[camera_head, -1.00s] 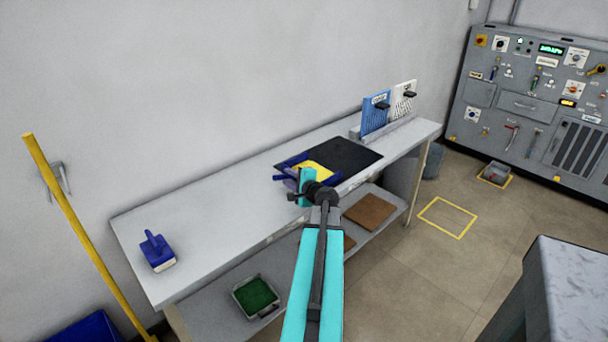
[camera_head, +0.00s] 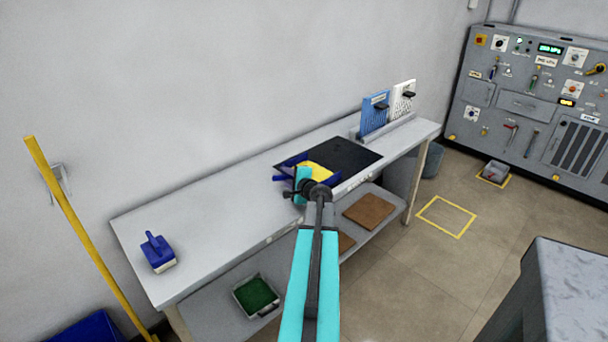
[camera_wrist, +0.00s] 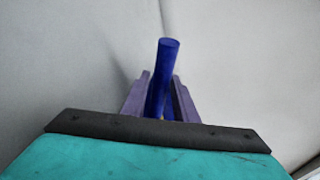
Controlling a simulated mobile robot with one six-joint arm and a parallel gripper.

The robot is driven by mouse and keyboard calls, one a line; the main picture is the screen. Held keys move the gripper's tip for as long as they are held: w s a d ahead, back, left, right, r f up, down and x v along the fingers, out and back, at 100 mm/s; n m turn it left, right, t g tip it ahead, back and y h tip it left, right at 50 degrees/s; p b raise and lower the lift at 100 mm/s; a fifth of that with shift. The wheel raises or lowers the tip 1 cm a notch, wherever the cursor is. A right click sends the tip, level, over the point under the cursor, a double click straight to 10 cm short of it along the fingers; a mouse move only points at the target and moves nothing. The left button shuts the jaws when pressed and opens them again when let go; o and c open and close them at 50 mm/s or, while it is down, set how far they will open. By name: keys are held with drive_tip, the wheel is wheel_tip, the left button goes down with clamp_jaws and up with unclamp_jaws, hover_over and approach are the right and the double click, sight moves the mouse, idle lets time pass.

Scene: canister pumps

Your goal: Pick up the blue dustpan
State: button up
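The blue dustpan (camera_head: 284,178) lies on the black mat on the workbench, partly hidden behind my wrist. Something yellow (camera_head: 314,170) shows at its pan. My gripper (camera_wrist: 163,95) is at the dustpan, near the bench's front edge. In the wrist view, its two purple fingers stand on either side of a blue rod-like handle (camera_wrist: 167,58), very close to it. Whether both fingers touch the handle cannot be made out. In the head view, the fingers are mostly hidden by my wrist.
A blue brush (camera_head: 158,252) stands at the bench's left end. The black mat (camera_head: 350,152) lies under the dustpan, with blue and white panels (camera_head: 375,113) in a rack behind. A green-filled tray (camera_head: 256,294) is on the lower shelf. The bench between brush and dustpan is clear.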

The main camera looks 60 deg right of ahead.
drive_tip(key=shift+x, duration=1.3)
clamp_jaws()
